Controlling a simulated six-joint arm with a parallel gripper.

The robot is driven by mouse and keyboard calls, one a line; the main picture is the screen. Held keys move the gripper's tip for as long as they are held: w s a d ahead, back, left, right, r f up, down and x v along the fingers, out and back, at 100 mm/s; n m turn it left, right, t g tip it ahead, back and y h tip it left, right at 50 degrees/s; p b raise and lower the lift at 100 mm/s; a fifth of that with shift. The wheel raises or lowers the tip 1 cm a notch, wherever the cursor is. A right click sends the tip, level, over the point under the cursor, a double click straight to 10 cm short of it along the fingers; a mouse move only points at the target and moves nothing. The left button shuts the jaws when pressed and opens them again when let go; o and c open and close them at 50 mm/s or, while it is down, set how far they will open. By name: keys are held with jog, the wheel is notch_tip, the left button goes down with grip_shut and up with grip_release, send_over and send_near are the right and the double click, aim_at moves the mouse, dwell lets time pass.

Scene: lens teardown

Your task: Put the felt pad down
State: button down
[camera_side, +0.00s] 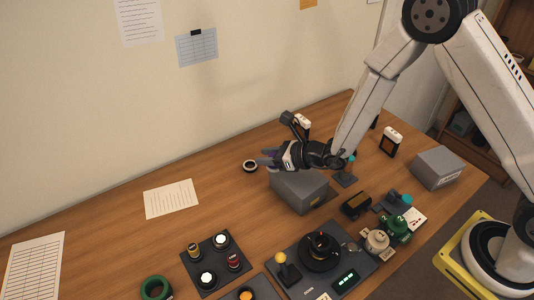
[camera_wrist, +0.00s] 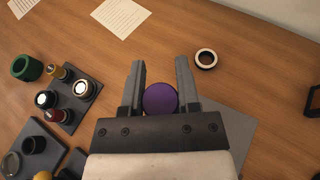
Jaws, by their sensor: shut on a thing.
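The felt pad is a round purple disc (camera_wrist: 160,99) between the two fingers of my gripper (camera_wrist: 160,88) in the wrist view. My gripper is shut on it. In the side view my gripper (camera_side: 268,158) is above the left part of a grey box (camera_side: 305,192), near the back of the table. The pad shows there only as a small purple patch between the fingers. The grey box top (camera_wrist: 232,128) lies below and right of the pad in the wrist view. I cannot tell the height of the pad above it.
A black ring with a pale rim (camera_side: 250,166) lies on the table left of the grey box. A dark tray (camera_side: 217,262) with several small cylinders, a green ring (camera_side: 156,288) and a round-plate station (camera_side: 320,252) stand in front. Bare wood lies left of the gripper, near a paper sheet (camera_side: 171,199).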

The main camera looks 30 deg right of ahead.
jog(key=shift+w+a+r, duration=0.1)
jog(key=shift+a+r, duration=0.05)
jog(key=shift+a, duration=1)
jog(key=shift+w+a+r, duration=0.1)
jog(key=shift+a+r, duration=0.05)
jog(key=shift+a, duration=0.95)
send_over(218, 179)
jog(key=shift+s+f, duration=0.15)
jog(key=shift+f, duration=2.25)
jog(key=shift+s+f, duration=0.1)
jog(key=shift+f, duration=2.3)
jog(key=shift+w+f, duration=0.2)
jog(key=shift+f, duration=1.5)
jog(key=shift+f, duration=0.15)
